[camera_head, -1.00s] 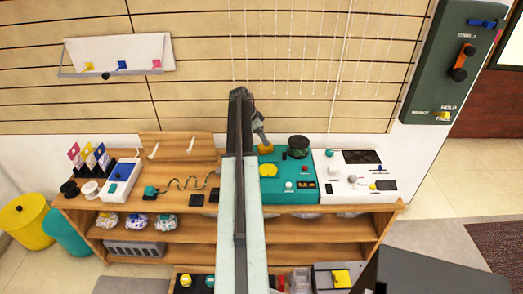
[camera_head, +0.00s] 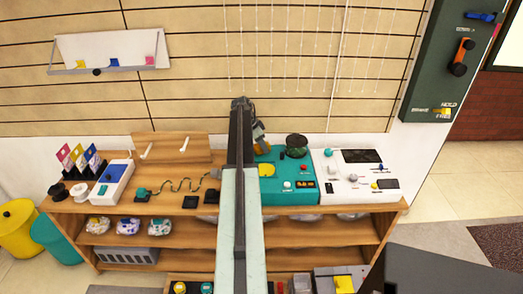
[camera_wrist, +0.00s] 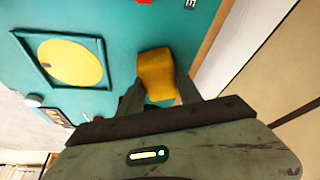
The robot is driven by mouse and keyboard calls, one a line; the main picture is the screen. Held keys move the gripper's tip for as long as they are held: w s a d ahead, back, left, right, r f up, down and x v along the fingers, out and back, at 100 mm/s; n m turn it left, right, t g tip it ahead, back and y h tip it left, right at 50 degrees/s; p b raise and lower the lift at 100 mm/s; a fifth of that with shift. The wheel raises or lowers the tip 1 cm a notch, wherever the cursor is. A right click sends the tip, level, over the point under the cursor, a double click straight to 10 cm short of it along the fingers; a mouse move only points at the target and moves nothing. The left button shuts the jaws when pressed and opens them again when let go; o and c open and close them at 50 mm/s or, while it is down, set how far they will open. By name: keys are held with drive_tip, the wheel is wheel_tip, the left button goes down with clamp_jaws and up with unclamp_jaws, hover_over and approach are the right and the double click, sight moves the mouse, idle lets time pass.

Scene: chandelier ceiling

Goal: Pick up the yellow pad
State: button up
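The yellow pad (camera_wrist: 157,75) is a small block with rounded edges. In the wrist view it sits between the two fingers of my gripper (camera_wrist: 160,88), with a finger against each side. The gripper looks shut on it. In the head view my gripper (camera_head: 264,143) is small, at the back edge of the teal panel (camera_head: 285,198), and only a bit of yellow shows at its tips. I cannot tell whether the pad touches the panel.
A framed yellow disc (camera_wrist: 72,63) lies beside the pad on the panel. A dark green knob (camera_head: 296,146) stands to the right. A white panel (camera_head: 350,185) adjoins it on the wooden shelf (camera_head: 310,236). The slatted wall (camera_head: 190,100) rises close behind.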

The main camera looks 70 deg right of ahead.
clamp_jaws()
drive_tip(key=shift+r+p, duration=0.55)
wheel_tip(320, 180, up, 3)
drive_tip(key=p, duration=0.3)
drive_tip(key=shift+r, duration=0.1)
drive_tip(key=s+a, duration=0.2)
drive_tip(key=a, duration=0.3)
drive_tip(key=s+a, duration=0.2)
drive_tip(key=a, duration=0.3)
drive_tip(key=s+a+p, duration=0.1)
drive_tip(key=a, duration=0.4)
drive_tip(key=shift+s+r, duration=0.35)
drive_tip(key=shift+s, duration=0.05)
drive_tip(key=shift+o, duration=1.1)
unclamp_jaws()
drive_tip(key=c, duration=0.6)
drive_tip(key=shift+c, duration=0.2)
